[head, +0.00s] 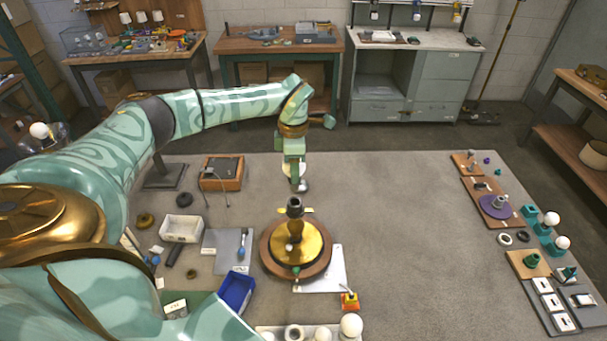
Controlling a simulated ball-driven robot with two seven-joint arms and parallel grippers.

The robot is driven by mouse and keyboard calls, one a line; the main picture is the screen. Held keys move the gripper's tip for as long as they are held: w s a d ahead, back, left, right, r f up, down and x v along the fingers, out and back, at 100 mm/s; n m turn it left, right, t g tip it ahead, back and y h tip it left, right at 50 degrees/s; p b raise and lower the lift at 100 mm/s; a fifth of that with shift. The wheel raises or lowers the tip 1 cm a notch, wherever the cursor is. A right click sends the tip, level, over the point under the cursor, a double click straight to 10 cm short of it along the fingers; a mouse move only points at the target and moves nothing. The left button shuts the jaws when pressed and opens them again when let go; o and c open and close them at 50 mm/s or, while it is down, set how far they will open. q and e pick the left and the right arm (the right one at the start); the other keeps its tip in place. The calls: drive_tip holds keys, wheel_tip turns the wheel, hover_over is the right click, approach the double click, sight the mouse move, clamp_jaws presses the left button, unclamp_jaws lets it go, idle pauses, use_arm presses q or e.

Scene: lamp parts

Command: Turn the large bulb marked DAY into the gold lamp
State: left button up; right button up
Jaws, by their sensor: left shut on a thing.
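The gold lamp (312,243) has a shiny gold disc on a round brown base, with a dark upright socket (294,205) above it. My left gripper (294,168) points down above the lamp and is shut on a small pale bulb (302,185) with a silvery lower part. The bulb hangs just above the socket and looks apart from it. The fingers hide much of the bulb, and no DAY mark can be read on it. My right gripper is not in view.
A white tray (181,229), blue bin (236,291) and wooden box (221,173) stand left of the lamp. A white bulb (351,325) stands at the front. Boards with parts and white bulbs (551,218) line the right edge. The mat (420,230) right of the lamp is clear.

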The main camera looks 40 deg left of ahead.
use_arm(q)
drive_tip(key=shift+w+a, duration=0.25)
drive_tip(key=shift+a, duration=0.05)
drive_tip(key=shift+d+n, duration=0.1)
drive_tip(key=shift+n, duration=0.3)
drive_tip(key=shift+s+d+f+b, duration=0.25)
drive_tip(key=shift+f+b, duration=0.1)
drive_tip(key=shift+b, duration=0.2)
drive_tip(key=shift+a+f+b, duration=0.1)
drive_tip(key=shift+f+b, duration=0.25)
drive_tip(key=shift+b, duration=0.05)
wheel_tip(320, 180, down, 3)
drive_tip(key=shift+w+a+r+b, duration=0.15)
drive_tip(key=shift+b, duration=1.1)
drive_tip(key=shift+f+b, duration=0.3)
drive_tip(key=shift+b, duration=0.15)
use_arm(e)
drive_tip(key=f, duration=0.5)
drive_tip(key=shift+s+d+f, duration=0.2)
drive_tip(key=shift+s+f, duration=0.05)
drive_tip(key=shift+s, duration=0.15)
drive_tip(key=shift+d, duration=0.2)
